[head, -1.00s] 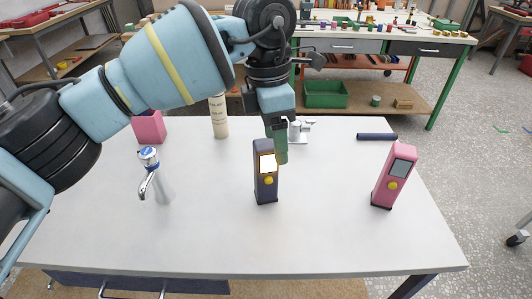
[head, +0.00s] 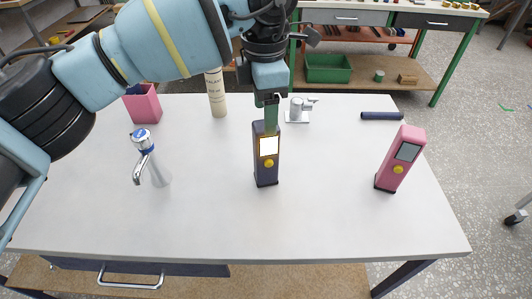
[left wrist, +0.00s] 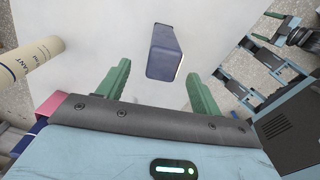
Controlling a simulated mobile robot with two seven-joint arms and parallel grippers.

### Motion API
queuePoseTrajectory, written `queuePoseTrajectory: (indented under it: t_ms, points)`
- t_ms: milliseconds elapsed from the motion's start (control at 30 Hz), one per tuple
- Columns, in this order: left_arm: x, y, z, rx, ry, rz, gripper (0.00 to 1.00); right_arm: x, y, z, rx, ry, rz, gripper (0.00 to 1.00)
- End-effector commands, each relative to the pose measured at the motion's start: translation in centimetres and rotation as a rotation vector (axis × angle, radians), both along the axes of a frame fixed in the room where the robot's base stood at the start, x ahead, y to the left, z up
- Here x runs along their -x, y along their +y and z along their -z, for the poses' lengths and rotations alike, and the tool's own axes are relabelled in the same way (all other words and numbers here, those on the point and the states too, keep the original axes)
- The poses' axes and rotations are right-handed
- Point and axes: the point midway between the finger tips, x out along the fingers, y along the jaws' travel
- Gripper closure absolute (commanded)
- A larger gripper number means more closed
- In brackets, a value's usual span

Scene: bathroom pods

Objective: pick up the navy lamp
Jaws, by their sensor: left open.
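The navy lamp (head: 266,154) is an upright navy box with a bright white panel and a yellow button, standing on the white table. My left gripper (head: 268,112) is open and points down from above at the lamp's top. In the left wrist view the lamp (left wrist: 165,53) shows its top, between the lines of the two green fingers (left wrist: 158,72) and beyond their tips. I cannot tell whether the fingers touch it. My right gripper (left wrist: 264,26) appears small at the upper right of the left wrist view, its green fingers apart, away from the lamp.
A pink box of the same shape (head: 400,159) stands to the right. A chrome tap (head: 149,160) stands to the left. Behind are a pink cup (head: 142,104), a cream tube (head: 215,93), a small chrome fitting (head: 298,110) and a navy rod (head: 381,116). The front of the table is clear.

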Motion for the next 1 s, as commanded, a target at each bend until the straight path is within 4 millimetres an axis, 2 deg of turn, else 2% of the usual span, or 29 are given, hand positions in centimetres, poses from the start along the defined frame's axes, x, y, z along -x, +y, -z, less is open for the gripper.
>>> queuePoseTrajectory:
  t_ms: [200,300,567,667,1000]
  points:
    - [0.5,-0.2,3.0,0.000,0.000,-0.001,0.35,-0.5,0.0,-0.6,-0.001,-0.013,0.001,0.29]
    - [0.4,-0.2,3.9,0.000,0.001,-0.001,0.35,-0.4,0.0,-0.7,-0.001,-0.013,0.001,0.29]
    - [0.4,-0.2,4.2,0.001,0.000,-0.001,0.35,-0.1,0.0,-0.6,0.000,-0.007,0.000,0.29]
    - [0.4,-0.2,4.2,0.001,0.000,-0.001,0.45,-0.1,-0.1,-0.5,0.001,-0.005,0.000,0.29]
    - [0.4,-0.2,4.1,0.001,0.000,0.000,0.90,0.0,-0.1,-0.5,0.001,-0.003,-0.001,0.29]
